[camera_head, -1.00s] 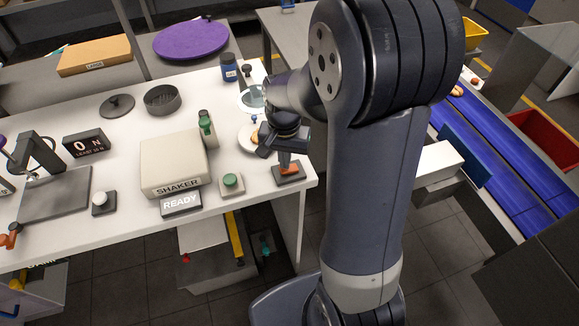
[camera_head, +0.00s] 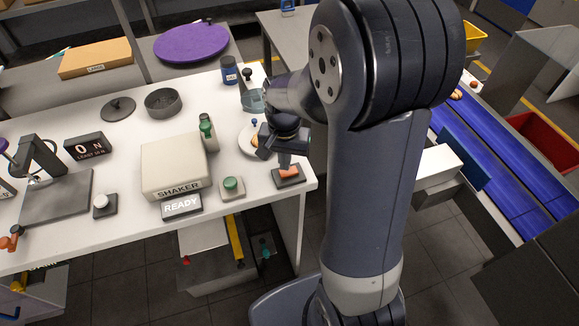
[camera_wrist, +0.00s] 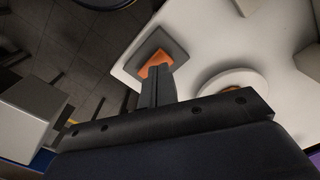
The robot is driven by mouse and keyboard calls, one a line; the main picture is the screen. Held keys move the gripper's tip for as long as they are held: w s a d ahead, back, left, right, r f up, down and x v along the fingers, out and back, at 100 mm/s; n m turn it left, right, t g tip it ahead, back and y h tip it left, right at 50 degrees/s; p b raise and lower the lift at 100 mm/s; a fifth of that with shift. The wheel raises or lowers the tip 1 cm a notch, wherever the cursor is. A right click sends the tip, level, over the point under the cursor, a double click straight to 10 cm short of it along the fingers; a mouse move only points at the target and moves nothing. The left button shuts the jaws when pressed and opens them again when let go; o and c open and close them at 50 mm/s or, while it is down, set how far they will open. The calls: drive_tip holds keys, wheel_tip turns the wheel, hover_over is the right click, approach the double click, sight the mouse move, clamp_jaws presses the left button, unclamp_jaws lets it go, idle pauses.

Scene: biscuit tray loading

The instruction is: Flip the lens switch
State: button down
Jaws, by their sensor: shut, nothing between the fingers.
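The lens switch is an orange rocker (camera_head: 288,171) on a dark square base (camera_head: 289,180) at the front right corner of the white bench. It also shows in the wrist view as an orange piece (camera_wrist: 155,62) on a grey plate (camera_wrist: 178,50). My gripper (camera_head: 285,163) is shut and empty, pointing down right at the orange rocker. In the wrist view its closed fingertips (camera_wrist: 158,74) overlap the near part of the orange piece. I cannot tell whether they touch it or which way the rocker is tilted.
A white dish (camera_head: 249,142) stands just behind the switch; in the wrist view it is a round white disc (camera_wrist: 232,84). A green button (camera_head: 231,184), a READY sign (camera_head: 182,206) and the shaker box (camera_head: 172,164) stand to the left. The bench's right edge is close.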

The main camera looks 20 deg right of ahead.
drive_tip(key=shift+r+p, duration=1.9)
drive_tip(key=shift+r, duration=0.8)
